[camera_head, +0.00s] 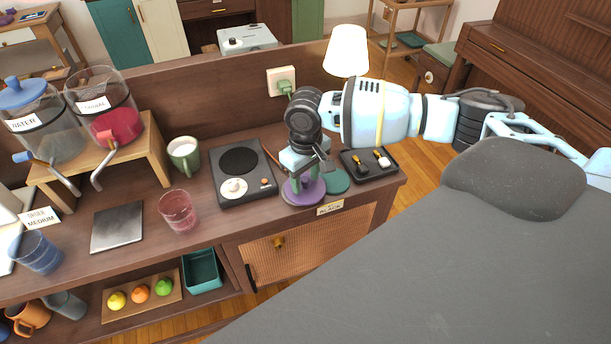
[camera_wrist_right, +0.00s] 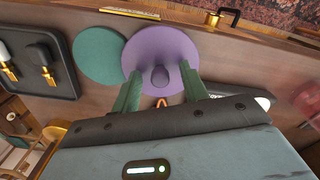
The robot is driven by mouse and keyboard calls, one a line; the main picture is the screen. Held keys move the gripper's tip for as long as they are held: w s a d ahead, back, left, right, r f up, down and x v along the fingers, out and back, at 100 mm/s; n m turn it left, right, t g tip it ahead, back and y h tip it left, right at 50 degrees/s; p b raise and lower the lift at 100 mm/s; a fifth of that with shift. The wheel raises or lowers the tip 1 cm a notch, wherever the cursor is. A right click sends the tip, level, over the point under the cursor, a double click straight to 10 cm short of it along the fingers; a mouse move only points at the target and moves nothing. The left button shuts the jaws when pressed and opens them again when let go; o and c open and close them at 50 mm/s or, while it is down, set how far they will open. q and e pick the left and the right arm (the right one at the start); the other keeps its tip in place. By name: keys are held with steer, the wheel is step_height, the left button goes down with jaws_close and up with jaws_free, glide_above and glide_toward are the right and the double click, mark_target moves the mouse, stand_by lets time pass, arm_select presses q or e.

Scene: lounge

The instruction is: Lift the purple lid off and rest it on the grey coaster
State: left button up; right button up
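The purple lid (camera_head: 298,198) is a round disc near the front edge of the wooden cabinet top. My right gripper (camera_head: 303,184) points down over the lid. Its green fingers (camera_wrist_right: 160,88) are open on either side of the knob, with gaps showing. What is under the lid is hidden. A flat dark grey square (camera_head: 117,227) lies to the left; I cannot tell if it is the grey coaster. My left gripper is not in view.
A teal disc (camera_head: 336,180) lies right beside the lid, and a black tray (camera_head: 368,164) with small items stands beyond. A black hot plate (camera_head: 243,172), green mug (camera_head: 184,155) and reddish glass (camera_head: 179,211) stand left. Two dispensers (camera_head: 45,125) (camera_head: 110,100) stand on a wooden stand.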

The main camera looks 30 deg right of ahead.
step_height(320, 180, up, 8)
steer(key=shift+f+p, duration=0.1)
steer(key=shift+p, duration=0.25)
stand_by(0.4)
